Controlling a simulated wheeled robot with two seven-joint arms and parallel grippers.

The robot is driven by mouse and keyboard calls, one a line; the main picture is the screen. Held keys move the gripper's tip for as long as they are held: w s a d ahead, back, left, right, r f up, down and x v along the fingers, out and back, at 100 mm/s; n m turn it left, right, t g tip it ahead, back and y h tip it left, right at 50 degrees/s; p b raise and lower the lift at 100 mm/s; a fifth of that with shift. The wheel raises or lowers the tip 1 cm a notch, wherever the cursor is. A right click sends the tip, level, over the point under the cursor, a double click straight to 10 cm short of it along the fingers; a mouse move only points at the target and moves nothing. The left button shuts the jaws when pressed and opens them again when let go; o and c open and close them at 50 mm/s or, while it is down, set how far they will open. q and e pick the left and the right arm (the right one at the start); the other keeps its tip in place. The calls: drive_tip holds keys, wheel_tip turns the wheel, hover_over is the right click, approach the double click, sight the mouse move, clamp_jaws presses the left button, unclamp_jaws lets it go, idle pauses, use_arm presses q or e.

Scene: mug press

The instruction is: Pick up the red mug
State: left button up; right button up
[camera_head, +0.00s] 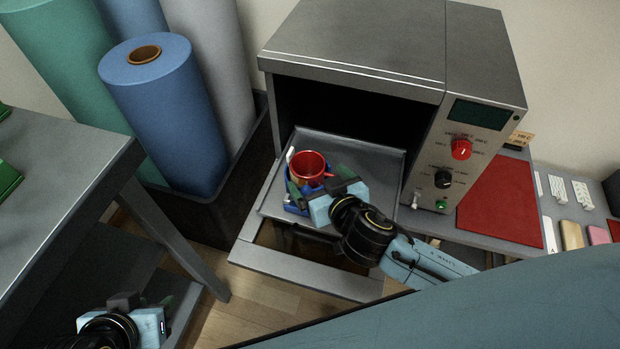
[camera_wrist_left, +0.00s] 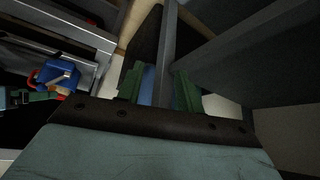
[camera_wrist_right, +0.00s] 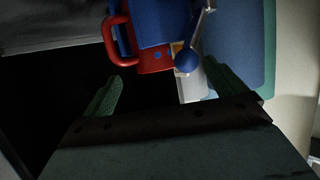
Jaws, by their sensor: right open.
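The red mug (camera_head: 309,167) stands inside a blue mug press (camera_head: 293,208) on the pulled-out tray of the oven in the head view. In the right wrist view the mug's red handle (camera_wrist_right: 117,42) sticks out left of the blue press body (camera_wrist_right: 165,22). A lever with a blue ball knob (camera_wrist_right: 187,61) hangs there. My right gripper (camera_wrist_right: 163,82) is open and empty, its green fingers just short of the mug and press. In the head view it partly hides the press. My left gripper (camera_wrist_left: 158,84) is low at the left, fingers apart with nothing between them.
The grey oven (camera_head: 370,50) stands open behind the tray (camera_head: 375,155). A red mat (camera_head: 503,200) and small items lie right of it. Tall rolls (camera_head: 165,110) stand in a dark bin at the left. A grey table (camera_head: 60,180) is above my left gripper.

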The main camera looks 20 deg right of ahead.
sight(302, 158)
drive_tip(key=b+x, duration=0.1)
drive_tip(key=x, duration=0.3)
drive_tip(key=shift+w+a+r+b, duration=0.1)
drive_tip(key=shift+w+r+b, duration=0.05)
drive_tip(key=shift+w+b, duration=0.15)
use_arm(q)
drive_tip(key=w+d+r+t+h, duration=0.1)
drive_tip(key=w+d+r+t, duration=0.2)
drive_tip(key=w+r+t, duration=0.2)
drive_tip(key=shift+w+h, duration=0.3)
drive_tip(key=shift+w, duration=0.4)
use_arm(e)
drive_tip(key=shift+w, duration=0.1)
drive_tip(key=c, duration=1.7)
